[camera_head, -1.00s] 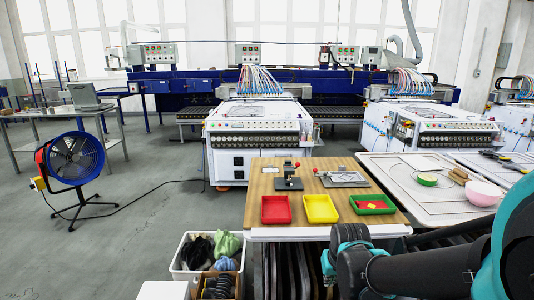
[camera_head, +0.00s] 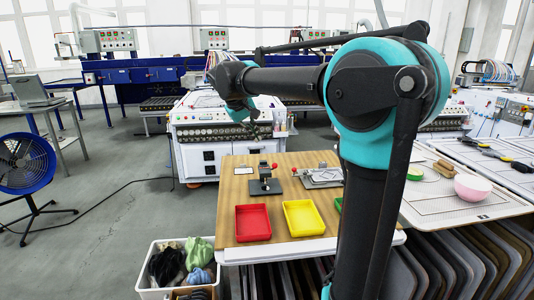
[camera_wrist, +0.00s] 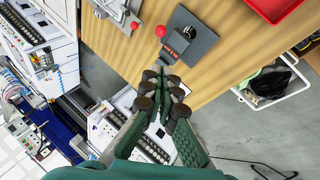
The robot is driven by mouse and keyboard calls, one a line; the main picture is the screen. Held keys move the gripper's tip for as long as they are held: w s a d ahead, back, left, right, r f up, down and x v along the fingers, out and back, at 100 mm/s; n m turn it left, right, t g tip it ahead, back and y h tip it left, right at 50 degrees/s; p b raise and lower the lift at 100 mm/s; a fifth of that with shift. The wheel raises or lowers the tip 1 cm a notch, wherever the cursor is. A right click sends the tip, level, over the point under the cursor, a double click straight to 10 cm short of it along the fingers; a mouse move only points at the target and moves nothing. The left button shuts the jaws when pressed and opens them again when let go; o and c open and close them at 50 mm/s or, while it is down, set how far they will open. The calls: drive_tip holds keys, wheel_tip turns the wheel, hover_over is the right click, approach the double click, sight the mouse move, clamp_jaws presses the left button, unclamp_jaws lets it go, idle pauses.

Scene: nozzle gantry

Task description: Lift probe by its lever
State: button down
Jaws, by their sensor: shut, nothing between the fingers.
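The probe stand (camera_head: 265,181) is a small dark device on a grey base plate, upright on the wooden table. A red ball (camera_head: 274,166) shows at its upper right, apparently the end of its lever. In the wrist view the stand (camera_wrist: 191,36) is seen from above, near the top middle, with a red ball (camera_wrist: 160,31) to its left, past the plate's edge. My gripper (camera_head: 258,131) is above the far side of the table, clear of the stand. In the wrist view my gripper (camera_wrist: 162,78) is shut and empty, and its tips appear below the stand.
A metal frame fixture (camera_head: 320,177) with its own red ball stands right of the probe. A red tray (camera_head: 253,223) and a yellow tray (camera_head: 304,217) lie nearer. My arm partly hides a green tray (camera_head: 339,205). A white machine (camera_head: 205,154) stands behind the table.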

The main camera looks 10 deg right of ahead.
hover_over(273, 166)
drive_tip(key=w+a, duration=0.2)
drive_tip(key=a, duration=0.2)
drive_tip(key=f, duration=0.7)
drive_tip(key=shift+w+d+f, duration=0.15)
drive_tip(key=shift+d+f, duration=0.1)
drive_tip(key=shift+f, duration=0.1)
drive_tip(key=shift+s+d+f, duration=0.35)
drive_tip(key=shift+d+f, duration=0.1)
drive_tip(key=shift+f, duration=0.15)
drive_tip(key=shift+s+d+f, duration=0.3)
drive_tip(key=shift+d+f, duration=0.1)
drive_tip(key=shift+f, duration=0.15)
drive_tip(key=shift+s+d+f, duration=0.15)
drive_tip(key=shift+f, duration=0.1)
drive_tip(key=shift+s+d+f+t, duration=0.25)
drive_tip(key=shift+s+f+t, duration=0.25)
drive_tip(key=shift+s+f, duration=0.35)
